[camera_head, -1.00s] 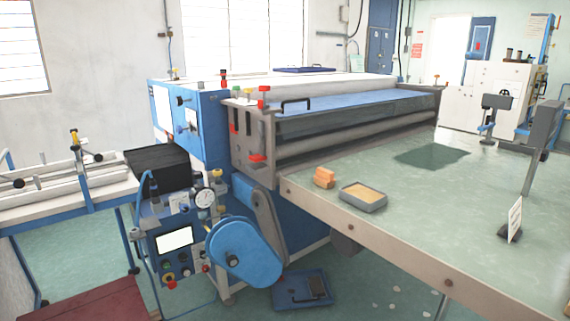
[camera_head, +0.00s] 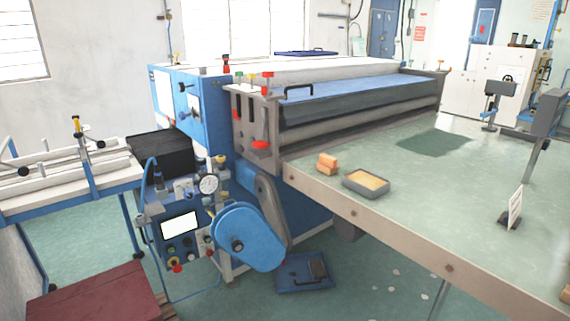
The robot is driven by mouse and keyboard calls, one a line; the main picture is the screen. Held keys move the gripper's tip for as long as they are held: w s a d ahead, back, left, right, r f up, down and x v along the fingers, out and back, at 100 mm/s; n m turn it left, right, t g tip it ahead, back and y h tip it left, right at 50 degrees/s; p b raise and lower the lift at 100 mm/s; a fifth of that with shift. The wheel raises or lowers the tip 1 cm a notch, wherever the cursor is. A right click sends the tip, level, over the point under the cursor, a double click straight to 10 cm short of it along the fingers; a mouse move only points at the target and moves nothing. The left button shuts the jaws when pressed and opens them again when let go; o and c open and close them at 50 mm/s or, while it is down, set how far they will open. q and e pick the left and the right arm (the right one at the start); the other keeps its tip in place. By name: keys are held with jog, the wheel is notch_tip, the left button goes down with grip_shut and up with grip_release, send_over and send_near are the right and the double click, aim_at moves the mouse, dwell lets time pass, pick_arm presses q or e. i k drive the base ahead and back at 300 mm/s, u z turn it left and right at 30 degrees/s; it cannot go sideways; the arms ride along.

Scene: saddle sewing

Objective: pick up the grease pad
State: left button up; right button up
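A shallow grey tray (camera_head: 366,186) with a flat yellow-tan filling, which looks like the grease pad (camera_head: 367,179), lies on the green table near its left front edge. A small orange-brown block (camera_head: 327,163) stands just behind and left of it, apart from the tray. Neither of my grippers is in view.
The green table (camera_head: 450,215) is mostly clear, with a small white sign (camera_head: 515,209) on a dark stand at the right. A large blue roller machine (camera_head: 205,115) borders the table's back left. A blue tray (camera_head: 303,272) lies on the floor below.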

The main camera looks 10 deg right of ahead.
aim_at(327, 164)
jog(key=u, duration=0.95)
jog(key=i, duration=2)
jog(key=z, duration=1.95)
